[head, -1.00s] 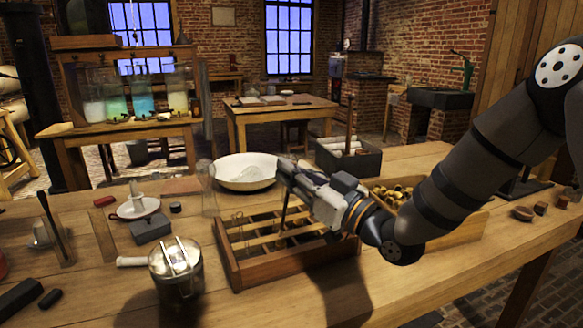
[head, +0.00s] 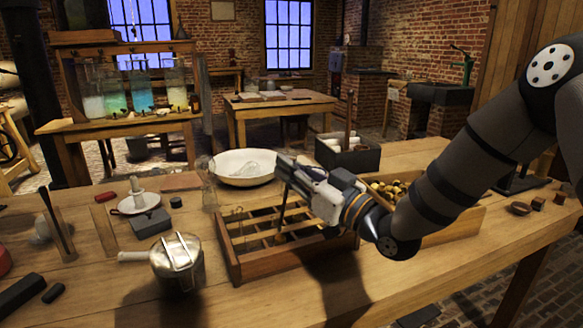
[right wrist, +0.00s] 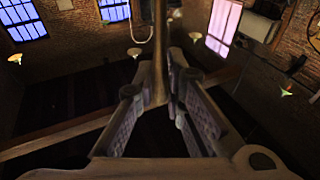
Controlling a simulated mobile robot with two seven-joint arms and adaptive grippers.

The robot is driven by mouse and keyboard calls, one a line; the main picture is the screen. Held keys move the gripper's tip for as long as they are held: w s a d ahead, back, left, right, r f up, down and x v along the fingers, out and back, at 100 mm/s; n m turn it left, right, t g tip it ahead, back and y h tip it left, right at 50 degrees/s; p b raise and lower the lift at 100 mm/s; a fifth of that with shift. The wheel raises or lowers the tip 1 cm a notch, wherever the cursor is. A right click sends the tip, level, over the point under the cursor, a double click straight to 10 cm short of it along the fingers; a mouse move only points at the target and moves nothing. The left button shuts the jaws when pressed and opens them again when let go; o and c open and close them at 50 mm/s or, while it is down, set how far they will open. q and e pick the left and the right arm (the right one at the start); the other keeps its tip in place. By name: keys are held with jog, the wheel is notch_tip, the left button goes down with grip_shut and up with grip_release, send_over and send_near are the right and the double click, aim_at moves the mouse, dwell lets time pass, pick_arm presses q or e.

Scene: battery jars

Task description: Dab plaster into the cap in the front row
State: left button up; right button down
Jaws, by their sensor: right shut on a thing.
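My right gripper (head: 286,173) is shut on a thin dark stick (head: 283,208), held nearly upright over the divided wooden rack (head: 295,256). The stick's lower end reaches down among the rack's slats; whether it touches a cap there I cannot tell. In the right wrist view the brown stick (right wrist: 160,45) stands between the fingers (right wrist: 165,95). The caps in the rack are too small and dark to make out, the front row included. A wide white bowl (head: 230,170) with pale plaster (head: 256,164) stands behind the rack. My left gripper is out of view.
A lidded metal pot (head: 177,262) stands left of the rack. A glass jar (head: 208,185) stands at its back left corner. A wooden box of brass-coloured pieces (head: 435,232) is close on the right, partly behind my arm. A dark box with white rolls (head: 347,155) is behind.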

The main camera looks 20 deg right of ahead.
jog(key=shift+f, duration=0.1)
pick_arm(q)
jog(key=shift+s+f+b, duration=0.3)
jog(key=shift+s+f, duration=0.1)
pick_arm(e)
jog(key=shift+f, duration=1.45)
dwell(1.0)
jog(key=shift+r, duration=0.1)
jog(key=shift+r+p, duration=1.05)
jog(key=shift+r, duration=2.75)
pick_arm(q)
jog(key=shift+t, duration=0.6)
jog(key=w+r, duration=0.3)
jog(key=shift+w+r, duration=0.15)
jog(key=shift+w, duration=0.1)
pick_arm(e)
jog(key=shift+f, duration=0.1)
